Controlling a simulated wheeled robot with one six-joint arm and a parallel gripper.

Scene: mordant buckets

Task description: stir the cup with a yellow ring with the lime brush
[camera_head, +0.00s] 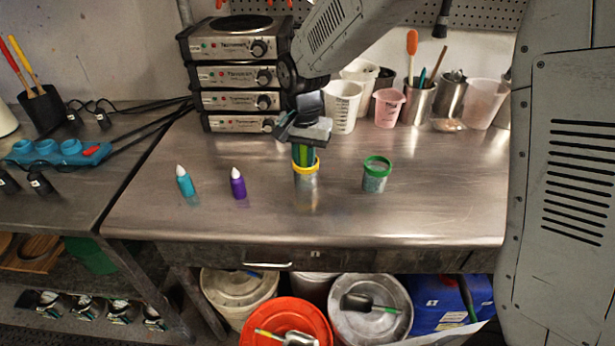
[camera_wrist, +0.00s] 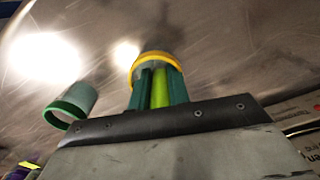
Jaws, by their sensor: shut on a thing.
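The cup with a yellow ring (camera_head: 306,177) stands on the metal table, and its yellow rim also shows in the wrist view (camera_wrist: 157,58). My gripper (camera_head: 305,151) is right above this cup, pointing down, with dark green fingers. It is shut on the lime brush (camera_wrist: 160,88), whose lime handle shows between the fingers. The brush's lower end is hidden by the fingers and the cup, so I cannot tell how deep it reaches. The fingertips are at the height of the yellow rim.
A cup with a green ring (camera_head: 376,174) stands to the right. A purple bottle (camera_head: 238,184) and a teal bottle (camera_head: 185,182) stand to the left. Stacked hotplates (camera_head: 237,100) and beakers (camera_head: 343,107) line the back. The front of the table (camera_head: 400,222) is clear.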

